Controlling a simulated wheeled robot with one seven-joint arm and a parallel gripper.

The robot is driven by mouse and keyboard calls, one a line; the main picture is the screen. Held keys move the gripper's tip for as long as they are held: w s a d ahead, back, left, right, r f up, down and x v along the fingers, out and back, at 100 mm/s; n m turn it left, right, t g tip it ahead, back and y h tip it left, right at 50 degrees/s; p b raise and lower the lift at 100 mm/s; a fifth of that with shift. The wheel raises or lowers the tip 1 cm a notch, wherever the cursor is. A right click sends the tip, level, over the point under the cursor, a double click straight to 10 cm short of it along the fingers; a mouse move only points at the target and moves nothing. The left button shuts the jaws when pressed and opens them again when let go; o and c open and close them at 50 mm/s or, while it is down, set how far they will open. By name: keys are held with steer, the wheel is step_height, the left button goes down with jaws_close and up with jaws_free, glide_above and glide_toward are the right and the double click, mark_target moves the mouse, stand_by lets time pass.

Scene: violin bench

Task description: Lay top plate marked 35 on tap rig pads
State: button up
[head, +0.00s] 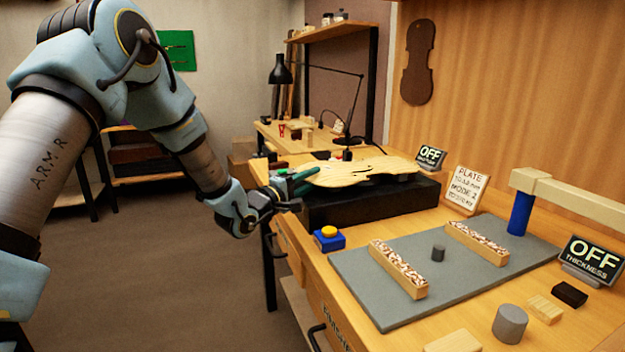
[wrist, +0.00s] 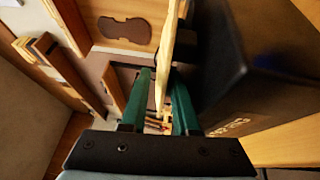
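A pale wooden violin top plate (head: 365,171) lies flat on a black block (head: 375,203); no mark 35 is readable on it. My gripper (head: 306,181) is at the plate's left end, with its green fingers above and below the edge. In the wrist view the plate (wrist: 166,50) shows edge-on between the fingers (wrist: 161,75), with gaps beside it, so the gripper looks open. The tap rig is a grey base (head: 440,285) with two wooden bars topped by speckled pads, a near pad (head: 398,265) and a far pad (head: 477,240). Both pads are bare.
A blue box with a yellow button (head: 329,237) sits left of the rig. A blue post with a wooden arm (head: 521,212), an OFF thickness display (head: 592,260) and a plate card (head: 466,188) stand along the back and right.

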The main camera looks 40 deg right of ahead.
steer(key=s+a+f+b, duration=0.1)
steer(key=a+b, duration=0.1)
steer(key=a, duration=0.9)
steer(key=shift+a, duration=0.35)
steer(key=w+a+f+t+y, duration=0.2)
steer(key=w+a+y, duration=0.2)
steer(key=a, duration=0.5)
steer(key=w+a+f+m+t+y, duration=0.1)
steer(key=w+a+f+t+y, duration=0.15)
steer(key=w+a+y, duration=0.4)
steer(key=w+a+f+t+y, duration=0.1)
steer(key=w+a+f+y, duration=0.15)
steer(key=a, duration=0.75)
steer(key=s+a+g+y, duration=0.2)
steer(key=s+a+g, duration=0.1)
steer(key=s+a, duration=0.4)
steer(key=s+a+f+m+g+y, duration=0.1)
steer(key=s+a+g+y, duration=0.2)
steer(key=s+a, duration=0.4)
steer(key=a, duration=0.7)
steer(key=shift+s+a+f+m+y, duration=0.2)
steer(key=shift+f+m+y, duration=0.05)
steer(key=shift+m+y, duration=0.05)
